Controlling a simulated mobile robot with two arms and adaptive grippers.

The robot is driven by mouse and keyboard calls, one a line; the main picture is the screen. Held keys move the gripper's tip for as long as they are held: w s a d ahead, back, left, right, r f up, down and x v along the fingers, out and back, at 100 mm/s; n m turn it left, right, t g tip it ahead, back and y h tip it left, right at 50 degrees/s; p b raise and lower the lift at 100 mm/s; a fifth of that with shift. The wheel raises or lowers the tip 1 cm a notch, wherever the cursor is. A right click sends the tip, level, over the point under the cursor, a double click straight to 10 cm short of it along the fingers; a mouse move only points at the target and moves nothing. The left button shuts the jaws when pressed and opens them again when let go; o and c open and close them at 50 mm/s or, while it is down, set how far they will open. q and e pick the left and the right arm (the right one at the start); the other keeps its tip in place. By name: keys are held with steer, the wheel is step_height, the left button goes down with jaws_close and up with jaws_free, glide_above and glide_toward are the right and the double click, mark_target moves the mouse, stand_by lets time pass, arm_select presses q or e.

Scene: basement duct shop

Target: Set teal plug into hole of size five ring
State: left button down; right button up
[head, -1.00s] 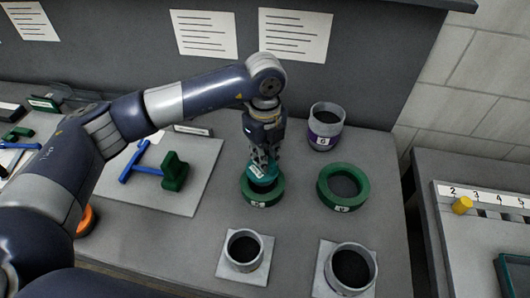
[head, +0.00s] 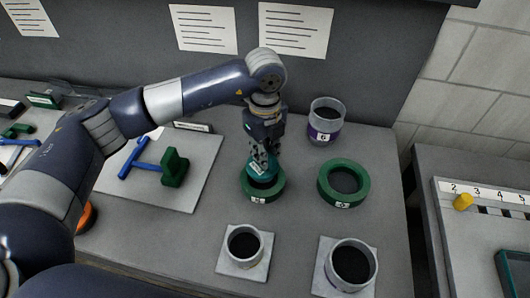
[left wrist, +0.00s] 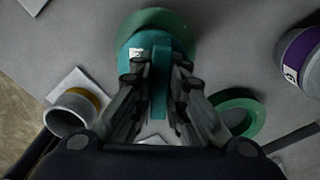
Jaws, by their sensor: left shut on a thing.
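My left gripper (head: 263,153) points down and is shut on the upright grip of the teal plug (head: 260,169). The plug carries a white label and looks tilted. It is at the left green ring (head: 264,197), over its hole; how deep it sits is hidden. In the left wrist view the teal plug (left wrist: 160,85) is between the fingers (left wrist: 155,95), with the green ring (left wrist: 155,18) behind it. A second green ring (head: 343,200) lies to the right with an open, dark hole. Both rings' labels are too small to read surely. My right gripper is not in view.
A grey cylinder with a purple band marked 6 (head: 324,134) stands behind the right ring. Two grey collars on square plates, one (head: 244,262) left and one (head: 349,281) right, stand in front. A blue-and-green tool (head: 175,168) lies on a board (head: 206,175) at left.

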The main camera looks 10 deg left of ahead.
arm_select(q)
steer(key=shift+f, duration=0.15)
steer(key=shift+f+b, duration=1.8)
steer(key=shift+f, duration=0.15)
steer(key=c, duration=1.5)
jaws_free()
steer(key=shift+c, duration=0.2)
steer(key=shift+r, duration=0.1)
step_height(320, 180, up, 12)
steer(key=shift+f, duration=0.1)
